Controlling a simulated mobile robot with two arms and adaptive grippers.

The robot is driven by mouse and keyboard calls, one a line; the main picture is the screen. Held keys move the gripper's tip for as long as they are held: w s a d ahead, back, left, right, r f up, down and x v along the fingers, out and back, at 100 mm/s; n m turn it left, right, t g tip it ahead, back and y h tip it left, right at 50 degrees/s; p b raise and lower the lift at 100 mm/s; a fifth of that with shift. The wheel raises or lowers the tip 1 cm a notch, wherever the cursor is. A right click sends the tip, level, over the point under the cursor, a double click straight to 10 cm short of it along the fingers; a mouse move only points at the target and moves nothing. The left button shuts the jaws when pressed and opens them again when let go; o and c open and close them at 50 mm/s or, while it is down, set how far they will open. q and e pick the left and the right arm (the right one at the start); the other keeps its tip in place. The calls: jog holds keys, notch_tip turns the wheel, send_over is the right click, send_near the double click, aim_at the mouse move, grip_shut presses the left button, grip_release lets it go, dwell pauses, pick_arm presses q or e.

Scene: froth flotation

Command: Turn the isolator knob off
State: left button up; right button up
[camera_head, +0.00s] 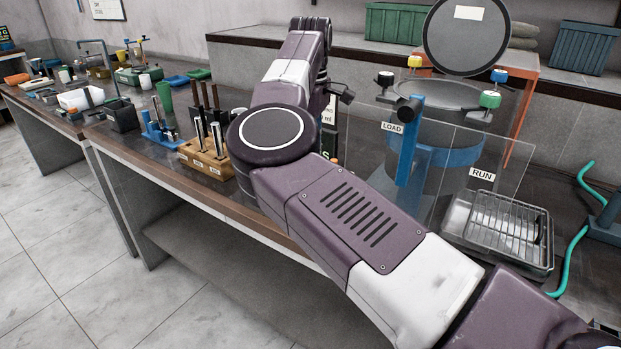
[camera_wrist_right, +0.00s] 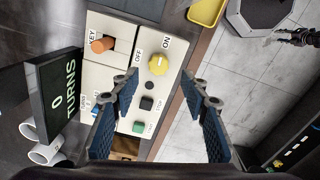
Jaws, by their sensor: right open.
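The yellow isolator knob (camera_wrist_right: 158,64) sits on a pale control panel (camera_wrist_right: 121,61) in the right wrist view, between the labels OFF and ON. I cannot tell clearly which label it points to. My right gripper (camera_wrist_right: 167,92) is open and empty, with its two blue-padded fingers apart. The knob shows beyond the gap between the fingertips, and no contact is visible. In the head view my right arm hides the knob and the gripper. A small dark shape at the right edge of the wrist view looks like my left gripper (camera_wrist_right: 297,37).
A wooden rack (camera_head: 205,160) with tools stands on the bench near my arm.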

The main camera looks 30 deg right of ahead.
notch_tip(320, 180, down, 5)
jog(key=shift+w+d+r, duration=0.1)
jog(key=shift+r, duration=0.1)
jog(key=shift+f, duration=0.75)
jog(key=shift+c, duration=0.6)
jog(key=c, duration=0.5)
pick_arm(q)
jog(key=shift+w+d+r, duration=0.25)
jog(key=shift+w+r, duration=0.05)
jog(key=shift+w, duration=0.05)
pick_arm(e)
grip_shut()
